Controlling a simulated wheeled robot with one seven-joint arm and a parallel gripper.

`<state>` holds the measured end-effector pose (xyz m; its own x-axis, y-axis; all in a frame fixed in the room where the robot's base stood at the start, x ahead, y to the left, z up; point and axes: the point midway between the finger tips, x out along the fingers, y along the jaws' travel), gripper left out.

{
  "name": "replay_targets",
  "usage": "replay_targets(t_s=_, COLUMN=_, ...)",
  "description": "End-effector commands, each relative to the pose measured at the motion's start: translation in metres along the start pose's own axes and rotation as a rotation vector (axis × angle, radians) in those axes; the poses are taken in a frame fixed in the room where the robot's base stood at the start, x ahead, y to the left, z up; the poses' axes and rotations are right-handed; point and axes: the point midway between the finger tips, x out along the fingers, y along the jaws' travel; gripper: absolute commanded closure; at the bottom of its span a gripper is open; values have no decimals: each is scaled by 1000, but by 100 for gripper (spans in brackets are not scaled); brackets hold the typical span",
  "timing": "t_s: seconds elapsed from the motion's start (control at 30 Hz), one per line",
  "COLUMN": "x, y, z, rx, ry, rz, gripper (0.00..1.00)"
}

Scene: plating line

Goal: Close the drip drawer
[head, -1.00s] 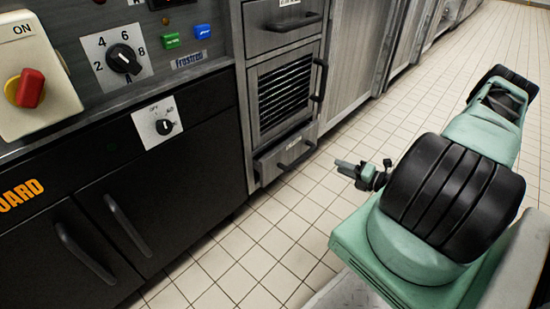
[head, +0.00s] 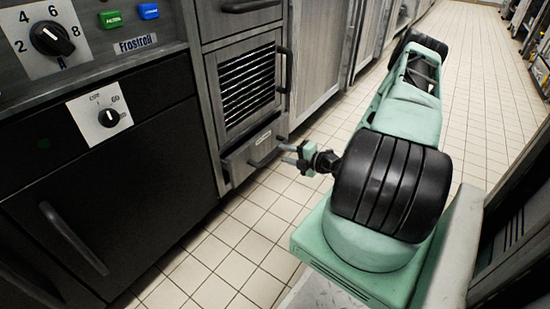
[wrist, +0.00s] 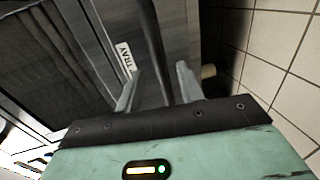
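The drip drawer (head: 240,164) is the low grey drawer under the grille in the head view. It seems to stand a little out from the cabinet. Its dark bar handle (head: 265,152) is partly hidden by my gripper. In the wrist view the drawer front (wrist: 180,30) carries a label ending in "TRAY" (wrist: 124,57). My gripper (head: 287,154) is at the drawer's right side, by the handle. In the wrist view my gripper (wrist: 160,85) has its two fingers apart, and the dark handle bar (wrist: 152,45) runs between them. I see no clear contact with either finger.
Above the drawer is a grille door (head: 246,85) with an upright handle, and another drawer (head: 235,18) higher up. A black cabinet (head: 100,180) with a control knob stands to the left. The tiled floor (head: 240,245) is clear.

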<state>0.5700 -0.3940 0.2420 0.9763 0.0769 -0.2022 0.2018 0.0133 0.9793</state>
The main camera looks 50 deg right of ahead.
Motion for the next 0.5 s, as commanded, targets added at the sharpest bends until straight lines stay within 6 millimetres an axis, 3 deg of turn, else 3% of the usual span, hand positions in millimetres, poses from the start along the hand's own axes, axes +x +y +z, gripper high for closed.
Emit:
replay_targets(t_s=0.2, x=37, y=-4, z=0, rx=-3, ry=2, rz=0, gripper=62)
replay_targets(t_s=0.5, x=53, y=0, z=0, rx=-1, ry=0, rz=-1, gripper=62)
